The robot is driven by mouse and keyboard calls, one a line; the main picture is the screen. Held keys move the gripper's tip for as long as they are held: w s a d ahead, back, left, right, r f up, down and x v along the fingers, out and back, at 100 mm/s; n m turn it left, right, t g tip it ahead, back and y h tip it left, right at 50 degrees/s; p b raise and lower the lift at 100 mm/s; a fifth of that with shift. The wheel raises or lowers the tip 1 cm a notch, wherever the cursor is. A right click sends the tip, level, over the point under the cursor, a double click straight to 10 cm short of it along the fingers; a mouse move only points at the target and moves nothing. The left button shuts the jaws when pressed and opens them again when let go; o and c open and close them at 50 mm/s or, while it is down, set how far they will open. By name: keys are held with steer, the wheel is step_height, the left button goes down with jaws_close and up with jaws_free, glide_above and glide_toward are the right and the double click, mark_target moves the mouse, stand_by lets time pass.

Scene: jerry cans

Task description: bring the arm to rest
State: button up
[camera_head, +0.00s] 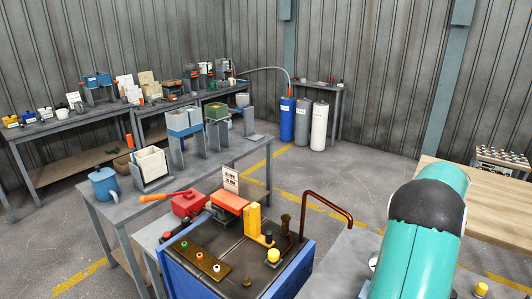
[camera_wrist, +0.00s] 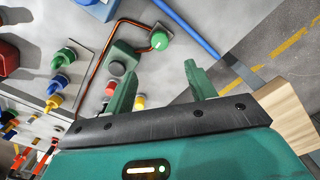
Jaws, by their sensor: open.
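My gripper (camera_wrist: 160,75) is in the wrist view, with its two green fingers spread apart and nothing between them. Past the fingers are a grey surface and the floor. In the head view my teal arm with a black joint rises at the lower right. The gripper itself does not show there.
In the head view, a blue-sided workbench (camera_head: 176,273) with a bent copper pipe (camera_head: 329,208) stands left of my arm. A wooden tabletop (camera_head: 478,207) is close on the right. Knobs and a green round part (camera_wrist: 159,40) lie beyond the fingers. Open floor (camera_head: 358,178) stretches behind.

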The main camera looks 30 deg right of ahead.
steer(key=shift+w, duration=0.1)
steer(key=w+a+r+n+t, duration=0.1)
steer(key=w+a+r+n, duration=0.3)
steer(key=a, duration=0.6)
steer(key=w+a+r+n+t, duration=0.1)
steer(key=w+a+r+n, duration=0.15)
steer(key=a+r, duration=0.45)
steer(key=w+a+r+n+t, duration=0.1)
steer(key=w+a+r+n, duration=0.3)
steer(key=a, duration=0.8)
steer(key=s+a+r+n+t, duration=0.1)
steer(key=a+n, duration=0.1)
steer(key=a, duration=0.6)
steer(key=s+a+r+n, duration=0.1)
steer(key=s+a+n, duration=0.1)
steer(key=a, duration=0.6)
steer(key=s+a+f+n+t, duration=0.1)
steer(key=s+a+n, duration=0.5)
steer(key=a, duration=0.6)
steer(key=s+f, duration=0.1)
steer(key=s, duration=0.1)
steer(key=shift+s+a+f+t, duration=0.25)
steer(key=shift+s+a+t, duration=0.05)
steer(key=shift+s+a, duration=0.05)
steer(key=c, duration=0.4)
steer(key=shift+d, duration=0.1)
steer(key=shift+d, duration=0.1)
